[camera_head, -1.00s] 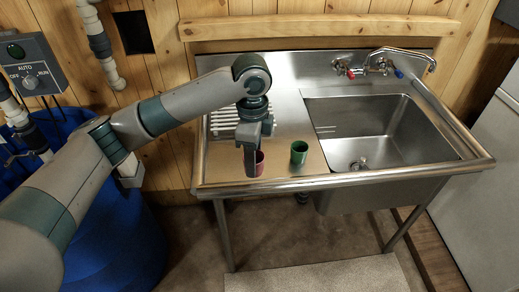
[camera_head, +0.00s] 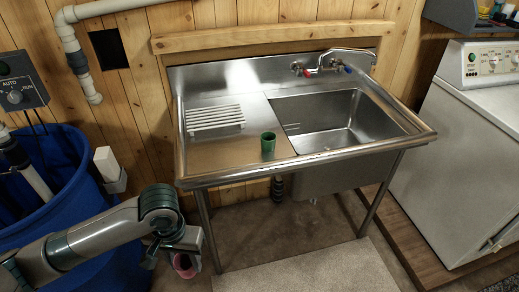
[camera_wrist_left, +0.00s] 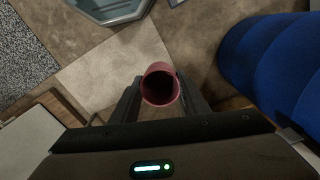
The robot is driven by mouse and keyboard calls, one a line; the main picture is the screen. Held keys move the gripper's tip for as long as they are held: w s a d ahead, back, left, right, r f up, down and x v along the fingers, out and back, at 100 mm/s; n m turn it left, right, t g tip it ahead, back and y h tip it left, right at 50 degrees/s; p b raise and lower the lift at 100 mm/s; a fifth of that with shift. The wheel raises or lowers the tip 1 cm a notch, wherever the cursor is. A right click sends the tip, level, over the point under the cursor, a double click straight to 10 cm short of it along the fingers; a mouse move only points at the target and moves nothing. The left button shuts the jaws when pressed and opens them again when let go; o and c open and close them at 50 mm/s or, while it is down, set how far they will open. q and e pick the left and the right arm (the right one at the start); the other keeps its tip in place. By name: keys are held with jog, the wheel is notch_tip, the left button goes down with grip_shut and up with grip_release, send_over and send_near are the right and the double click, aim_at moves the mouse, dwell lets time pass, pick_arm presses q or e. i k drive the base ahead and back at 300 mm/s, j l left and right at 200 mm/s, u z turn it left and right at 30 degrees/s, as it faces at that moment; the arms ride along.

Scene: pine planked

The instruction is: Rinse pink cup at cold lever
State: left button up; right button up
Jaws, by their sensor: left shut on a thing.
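The pink cup (camera_head: 184,265) is in my left gripper (camera_head: 178,258), low in front of the sink unit's left front leg and below the counter. In the left wrist view the cup (camera_wrist_left: 160,86) sits between the two fingers, its round open mouth facing the camera. The blue cold lever (camera_head: 348,69) is at the right of the faucet (camera_head: 335,60) on the sink's back wall, and a red lever (camera_head: 306,73) is at the left. The sink basin (camera_head: 335,125) lies below the faucet. No running water shows. My right gripper is out of view.
A blue barrel (camera_head: 45,175) stands at left, a white appliance (camera_head: 465,150) at right. The sink's raised front rim (camera_head: 300,162) borders the counter.

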aim_at(339, 62)
jog(key=i+l+u, duration=0.1)
jog(key=l, duration=0.35)
jog(key=i+l+u, duration=0.1)
jog(key=l, duration=0.4)
jog(key=i+l, duration=0.25)
jog(key=l, duration=0.25)
jog(key=i+l+u, duration=0.15)
jog(key=l, duration=0.3)
jog(key=i+l+u, duration=0.1)
jog(key=l, duration=0.4)
jog(key=l+u, duration=0.1)
jog(key=l, duration=0.45)
jog(key=i, duration=0.05)
